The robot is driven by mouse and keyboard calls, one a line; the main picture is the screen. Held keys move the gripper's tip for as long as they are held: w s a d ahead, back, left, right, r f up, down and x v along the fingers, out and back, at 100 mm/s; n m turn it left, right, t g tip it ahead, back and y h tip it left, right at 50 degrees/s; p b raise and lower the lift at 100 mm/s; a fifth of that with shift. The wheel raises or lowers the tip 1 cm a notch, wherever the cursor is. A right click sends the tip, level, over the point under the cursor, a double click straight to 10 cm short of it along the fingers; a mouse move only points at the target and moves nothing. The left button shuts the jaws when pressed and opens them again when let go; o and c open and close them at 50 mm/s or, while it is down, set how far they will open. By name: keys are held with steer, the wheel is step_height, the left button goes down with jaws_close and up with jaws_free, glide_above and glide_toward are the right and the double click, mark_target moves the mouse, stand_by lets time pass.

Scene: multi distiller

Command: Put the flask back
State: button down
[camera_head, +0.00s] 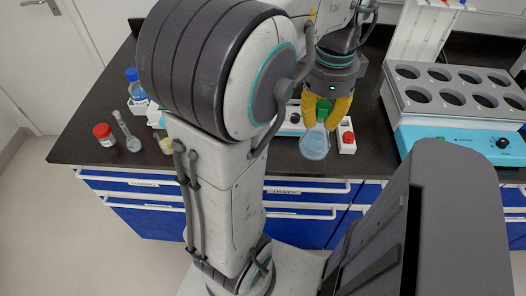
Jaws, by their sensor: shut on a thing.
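My gripper (325,106) has yellow fingers and is shut on the green-capped neck of a flask (314,145). The flask has a round body with pale blue liquid and hangs roughly upright in front of the black bench's front part. Whether its base touches anything cannot be told. Behind it is a small white and black device (293,118), partly hidden by the gripper and my arm. A multi-position distiller (450,98) with several round dark openings and a blue front panel stands on the bench to the right of the flask.
A red-capped jar (104,135), a clear long-necked flask (129,137) and a blue-capped bottle (136,86) stand at the bench's left. A red-topped white item (347,140) is close right of the held flask. Blue drawers (300,212) lie below.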

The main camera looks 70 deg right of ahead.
steer(key=shift+a+n, duration=0.15)
steer(key=shift+n, duration=0.15)
steer(key=shift+w+f, duration=0.1)
steer(key=shift+w, duration=0.15)
steer(key=w+d+f+p, duration=0.1)
steer(key=w+d+f, duration=0.2)
steer(key=w+f, duration=0.7)
steer(key=shift+w+d+f+p, duration=0.25)
steer(key=shift+d+f+p, duration=0.05)
steer(key=shift+d+f, duration=0.1)
steer(key=shift+f, duration=0.2)
steer(key=c, duration=1.1)
jaws_free()
